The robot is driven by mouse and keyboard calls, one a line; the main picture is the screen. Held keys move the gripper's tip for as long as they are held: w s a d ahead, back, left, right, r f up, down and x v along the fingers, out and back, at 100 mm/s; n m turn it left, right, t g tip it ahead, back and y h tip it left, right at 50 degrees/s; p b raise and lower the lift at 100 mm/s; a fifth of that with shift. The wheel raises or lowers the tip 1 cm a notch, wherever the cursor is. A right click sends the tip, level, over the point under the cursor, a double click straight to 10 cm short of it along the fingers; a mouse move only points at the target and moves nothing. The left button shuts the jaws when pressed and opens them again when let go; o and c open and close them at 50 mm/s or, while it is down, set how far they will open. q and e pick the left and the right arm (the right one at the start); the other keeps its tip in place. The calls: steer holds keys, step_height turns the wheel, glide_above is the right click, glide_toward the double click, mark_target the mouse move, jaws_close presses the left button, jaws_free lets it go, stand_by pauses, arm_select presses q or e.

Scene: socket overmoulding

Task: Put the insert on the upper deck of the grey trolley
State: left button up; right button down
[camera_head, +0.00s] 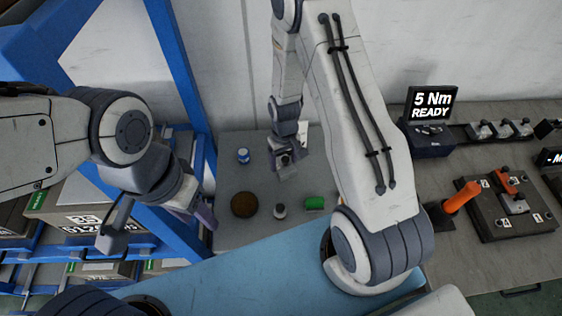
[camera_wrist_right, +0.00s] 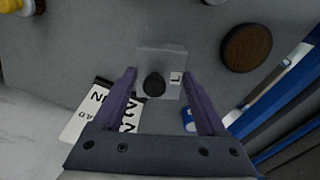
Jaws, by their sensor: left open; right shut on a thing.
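The insert (camera_wrist_right: 172,60), a grey block with a dark round feature and a small white tag, sits between the purple fingers of my right gripper (camera_wrist_right: 160,76) in the right wrist view. The right gripper (camera_head: 286,172) is shut on it over the upper deck of the grey trolley (camera_head: 232,236) in the head view. I cannot tell whether the insert touches the deck. My left gripper (camera_head: 203,214) is open and empty by the deck's left edge, beside the blue frame.
On the deck stand a blue-and-white can (camera_head: 243,155), a brown disc (camera_head: 244,204), a small grey-white item (camera_head: 280,211) and a green cylinder (camera_head: 314,203). A white printed card (camera_wrist_right: 88,112) lies near the insert. A blue rack (camera_head: 180,75) stands left; a workbench (camera_head: 475,245) stands right.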

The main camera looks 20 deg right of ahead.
mark_target(281, 157)
steer(key=w, duration=0.1)
steer(key=w+f, duration=0.1)
steer(key=shift+w+f, duration=0.25)
steer(key=shift+w, duration=0.1)
step_height(281, 157, down, 4)
steer(key=shift+r+p, duration=0.25)
steer(key=shift+p, duration=0.6)
steer(key=shift+f, duration=0.25)
steer(key=shift+f, duration=0.2)
jaws_free()
